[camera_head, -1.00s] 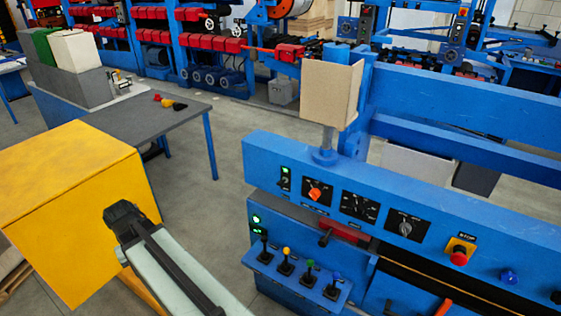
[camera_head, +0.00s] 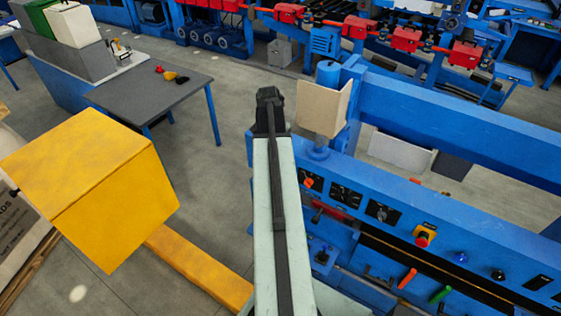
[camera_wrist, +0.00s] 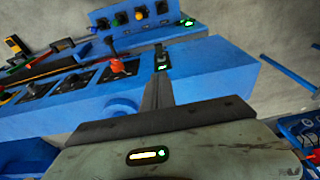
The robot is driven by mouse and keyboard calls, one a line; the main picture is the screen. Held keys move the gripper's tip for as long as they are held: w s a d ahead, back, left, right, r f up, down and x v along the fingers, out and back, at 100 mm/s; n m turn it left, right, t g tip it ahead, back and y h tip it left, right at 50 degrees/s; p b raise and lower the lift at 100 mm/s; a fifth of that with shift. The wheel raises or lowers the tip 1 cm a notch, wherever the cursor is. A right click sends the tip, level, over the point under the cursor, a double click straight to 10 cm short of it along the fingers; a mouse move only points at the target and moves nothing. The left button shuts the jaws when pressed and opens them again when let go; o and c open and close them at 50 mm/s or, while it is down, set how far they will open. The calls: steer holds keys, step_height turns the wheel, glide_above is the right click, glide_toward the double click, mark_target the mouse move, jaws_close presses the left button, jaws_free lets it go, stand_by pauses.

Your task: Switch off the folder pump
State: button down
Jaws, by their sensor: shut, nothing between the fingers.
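The blue machine's control panel (camera_head: 425,206) runs along the right in the head view. In the wrist view, a narrow black switch plate (camera_wrist: 161,55) with a small light sits near the panel's end, just beyond the tips of my gripper (camera_wrist: 160,76). My gripper is shut and empty, pointing at this plate; I cannot tell whether it touches. An orange-red rotary knob (camera_wrist: 117,66) is beside the plate; it also shows in the head view (camera_head: 308,182). My arm hides the panel's left end in the head view. No label reading folder pump is legible.
Dark dials (camera_head: 345,195), a selector (camera_head: 381,212) and a red stop button (camera_head: 422,239) line the panel. A cardboard piece (camera_head: 322,108) stands behind its left end. A yellow box (camera_head: 95,190) and a grey table (camera_head: 150,95) are left, with open floor between.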

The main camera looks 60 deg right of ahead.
steer(key=b+x, duration=1)
steer(key=x, duration=0.1)
steer(key=shift+w+a+b, duration=0.1)
steer(key=shift+a+b, duration=0.05)
steer(key=shift+b, duration=0.25)
steer(key=f+b, duration=0.1)
steer(key=a+f+b, duration=0.1)
steer(key=f+b, duration=0.1)
